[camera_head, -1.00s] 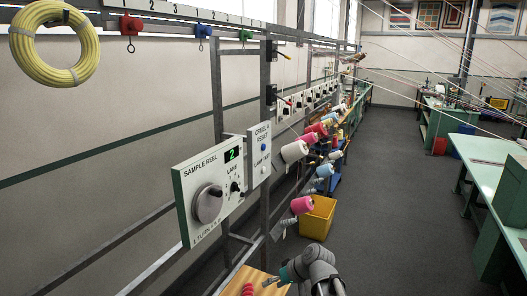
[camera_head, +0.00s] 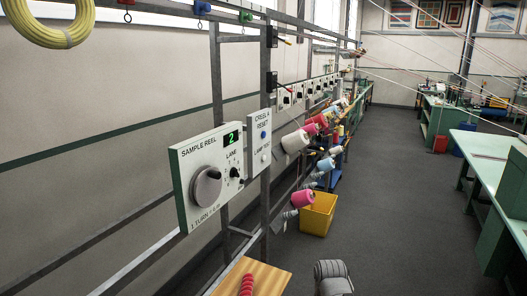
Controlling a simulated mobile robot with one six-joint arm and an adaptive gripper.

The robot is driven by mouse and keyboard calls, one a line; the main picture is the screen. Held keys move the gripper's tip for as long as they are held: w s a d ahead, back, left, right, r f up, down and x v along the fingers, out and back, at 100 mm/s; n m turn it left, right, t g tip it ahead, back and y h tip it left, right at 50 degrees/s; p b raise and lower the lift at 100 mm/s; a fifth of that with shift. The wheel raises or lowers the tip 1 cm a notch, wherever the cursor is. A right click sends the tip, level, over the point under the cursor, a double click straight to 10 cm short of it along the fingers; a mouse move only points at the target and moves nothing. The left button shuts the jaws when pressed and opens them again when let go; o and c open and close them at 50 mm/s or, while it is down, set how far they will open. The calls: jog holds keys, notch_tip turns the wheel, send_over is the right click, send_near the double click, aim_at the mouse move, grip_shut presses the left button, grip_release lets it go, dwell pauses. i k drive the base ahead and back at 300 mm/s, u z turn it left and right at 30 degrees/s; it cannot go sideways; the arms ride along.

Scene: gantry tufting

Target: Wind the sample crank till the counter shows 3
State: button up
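The sample reel panel (camera_head: 184,208) is a white board with green edges on the rail frame at the left. Its crank (camera_head: 207,188) is a round grey disc with a small dark knob near its upper right rim. The counter (camera_head: 232,138) above it shows a green 2. A small dark lane selector (camera_head: 235,173) sits right of the crank. My gripper is out of view, and nothing touches the crank. Only a grey part of my arm shows at the bottom edge, well right of and below the panel.
The creel A reset panel (camera_head: 251,122), with a blue button, stands right beside the reel panel. A wooden board (camera_head: 268,280) with a red ribbed item (camera_head: 246,285) lies at the bottom. Yarn cones (camera_head: 295,142) and a yellow bin (camera_head: 318,214) stand beyond. The grey floor is open.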

aim_at(206, 186)
jog(key=u, duration=0.7)
jog(key=k, duration=0.5)
jog(key=z, duration=0.1)
jog(key=i, duration=0.5)
